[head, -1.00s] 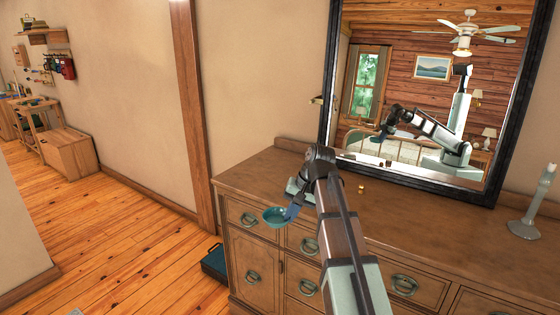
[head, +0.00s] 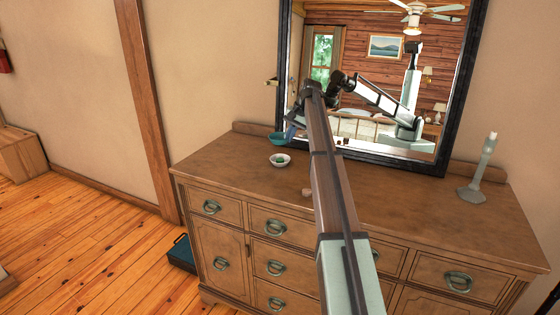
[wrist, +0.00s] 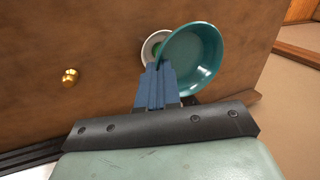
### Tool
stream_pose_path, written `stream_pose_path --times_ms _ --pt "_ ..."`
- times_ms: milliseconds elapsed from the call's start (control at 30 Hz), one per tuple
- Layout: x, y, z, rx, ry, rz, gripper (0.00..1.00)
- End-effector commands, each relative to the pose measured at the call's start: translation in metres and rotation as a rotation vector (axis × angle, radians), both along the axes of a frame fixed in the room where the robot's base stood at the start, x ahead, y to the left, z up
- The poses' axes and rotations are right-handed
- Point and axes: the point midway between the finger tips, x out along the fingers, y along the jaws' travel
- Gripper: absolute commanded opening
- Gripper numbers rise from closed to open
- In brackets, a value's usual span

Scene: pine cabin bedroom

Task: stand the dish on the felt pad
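A teal dish (head: 278,139) hangs over the back left part of the dresser top. The wrist view shows into the dish (wrist: 196,58). My gripper (wrist: 158,68) has its blue fingers together on the dish's rim; it also shows in the head view (head: 292,130), partly behind my arm. A small white round piece with a green middle (head: 281,160) lies on the dresser top, just in front of the dish in the head view. The dish partly covers its white rim (wrist: 149,45) in the wrist view. I cannot tell if its green middle is the felt pad.
The wooden dresser (head: 220,165) carries a pale candlestick (head: 481,170) at the right. A black-framed mirror (head: 455,100) stands behind. A small brass piece (wrist: 70,77) lies on the top. A brown knob-like object (head: 307,192) is beside my arm. The left front is clear.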

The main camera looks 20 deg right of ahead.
Motion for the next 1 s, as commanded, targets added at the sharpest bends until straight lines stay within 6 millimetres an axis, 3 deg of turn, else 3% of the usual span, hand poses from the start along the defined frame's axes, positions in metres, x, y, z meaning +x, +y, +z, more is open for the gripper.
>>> stream_pose_path --times_ms 33,133,367,700,1000 --pt "0.014 -0.005 0.004 -0.001 -0.003 -0.015 0.00" --pt "0.025 -0.009 0.007 0.000 -0.008 -0.058 0.00" --pt "0.025 -0.010 0.001 0.012 -0.008 -0.134 0.00" --pt "0.024 -0.009 -0.048 0.013 -0.006 -0.135 0.00" --pt "0.024 -0.009 -0.073 0.013 -0.007 -0.134 0.00"
